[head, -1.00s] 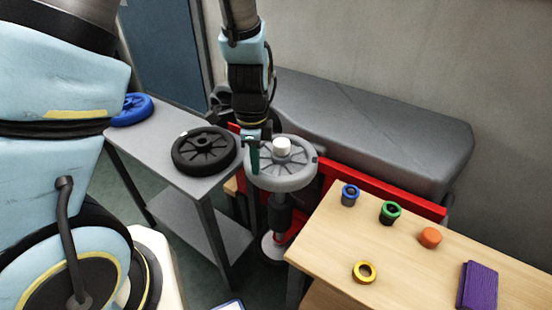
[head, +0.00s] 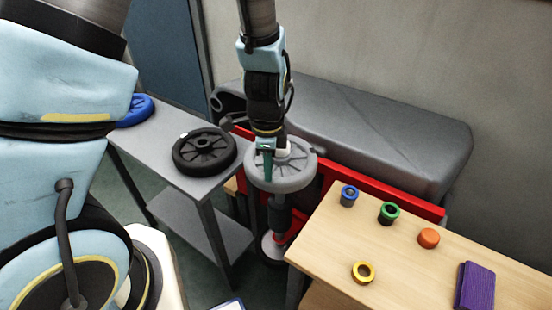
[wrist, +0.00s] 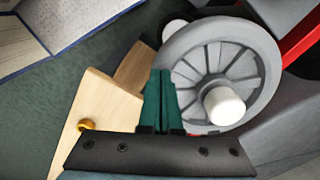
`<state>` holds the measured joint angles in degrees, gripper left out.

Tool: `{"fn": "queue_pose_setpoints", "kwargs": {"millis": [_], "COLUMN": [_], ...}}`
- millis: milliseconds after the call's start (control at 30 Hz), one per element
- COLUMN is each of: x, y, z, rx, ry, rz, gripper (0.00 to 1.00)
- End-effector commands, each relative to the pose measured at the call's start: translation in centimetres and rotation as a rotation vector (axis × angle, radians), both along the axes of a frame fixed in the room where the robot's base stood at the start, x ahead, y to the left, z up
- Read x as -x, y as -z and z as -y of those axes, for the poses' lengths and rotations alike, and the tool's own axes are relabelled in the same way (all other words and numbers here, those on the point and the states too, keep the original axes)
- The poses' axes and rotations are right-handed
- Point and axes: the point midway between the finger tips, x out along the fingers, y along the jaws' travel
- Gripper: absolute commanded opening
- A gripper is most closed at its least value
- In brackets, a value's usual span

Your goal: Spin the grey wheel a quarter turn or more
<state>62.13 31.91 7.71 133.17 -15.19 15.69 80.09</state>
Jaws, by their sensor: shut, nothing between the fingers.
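The grey wheel (head: 293,184) lies flat on top of a dark upright post, with spokes and a white hub. In the wrist view the wheel (wrist: 266,62) fills the upper right, and its white hub (wrist: 224,106) stands up from the middle. My gripper (head: 266,177) points down over the wheel's near-left part, its green fingers together and empty. In the wrist view the gripper (wrist: 161,75) overlaps the wheel's left rim and hides part of it. I cannot tell whether the fingertips touch the wheel. My arm covers part of the hub in the head view.
A black wheel (head: 204,152) and a blue wheel (head: 135,109) lie on the grey table (head: 163,135) at left. The wooden table (head: 325,245) at right holds several coloured rings and a purple block (head: 475,286). A red bar (head: 375,188) and grey padded bench (head: 390,135) stand behind.

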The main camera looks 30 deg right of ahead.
Motion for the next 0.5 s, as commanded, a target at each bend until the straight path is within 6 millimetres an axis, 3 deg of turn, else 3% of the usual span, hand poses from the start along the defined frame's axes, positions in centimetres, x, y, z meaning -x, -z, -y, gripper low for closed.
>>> {"fn": "queue_pose_setpoints", "kwargs": {"millis": [500], "x": [0.88], "y": [-0.09], "z": [0.93], "rx": [0.000], "ry": [0.002], "rz": [0.000], "gripper": [0.00]}}
